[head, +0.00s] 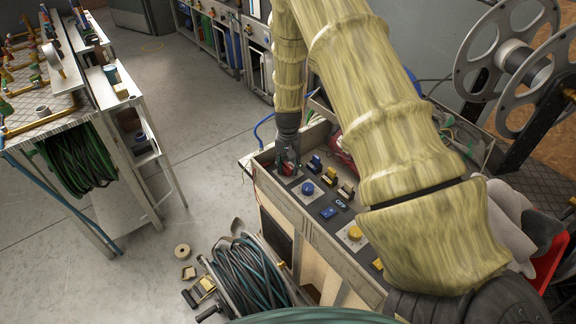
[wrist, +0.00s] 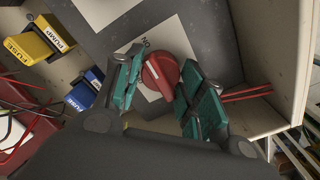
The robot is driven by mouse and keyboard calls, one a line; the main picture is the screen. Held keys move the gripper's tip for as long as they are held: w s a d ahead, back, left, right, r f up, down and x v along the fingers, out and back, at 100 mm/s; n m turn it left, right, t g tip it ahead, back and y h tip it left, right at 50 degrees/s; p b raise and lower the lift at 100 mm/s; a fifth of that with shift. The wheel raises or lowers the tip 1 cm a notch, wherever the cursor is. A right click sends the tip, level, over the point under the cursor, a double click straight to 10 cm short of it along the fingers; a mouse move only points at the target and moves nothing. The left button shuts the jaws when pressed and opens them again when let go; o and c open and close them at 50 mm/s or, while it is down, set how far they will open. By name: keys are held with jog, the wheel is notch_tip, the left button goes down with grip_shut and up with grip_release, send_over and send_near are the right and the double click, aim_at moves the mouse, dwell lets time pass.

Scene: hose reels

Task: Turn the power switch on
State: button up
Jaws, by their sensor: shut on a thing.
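The power switch is a round red knob (wrist: 160,74) with a pale bar across it, on a white plate on the grey panel in the wrist view. My gripper (wrist: 157,88) has its two green-padded fingers on either side of the knob and is shut on it. In the head view my gripper (head: 288,163) reaches down to the far left corner of the control box, and the fingers mostly hide the knob. Lettering on the plate beside the knob is partly covered by a finger.
A blue button (head: 307,188), a yellow button (head: 354,233) and blue and yellow blocks (wrist: 38,44) labelled FUSE and PUMP are on the control box. The box wall (wrist: 284,60) rises close beside my gripper. A hose reel (head: 245,270) stands in front. Open floor lies left.

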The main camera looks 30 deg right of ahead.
aim_at(288, 165)
jog(key=o, duration=0.9)
jog(key=shift+o, duration=0.2)
jog(key=shift+r, duration=0.15)
notch_tip(288, 165, up, 12)
dwell(0.5)
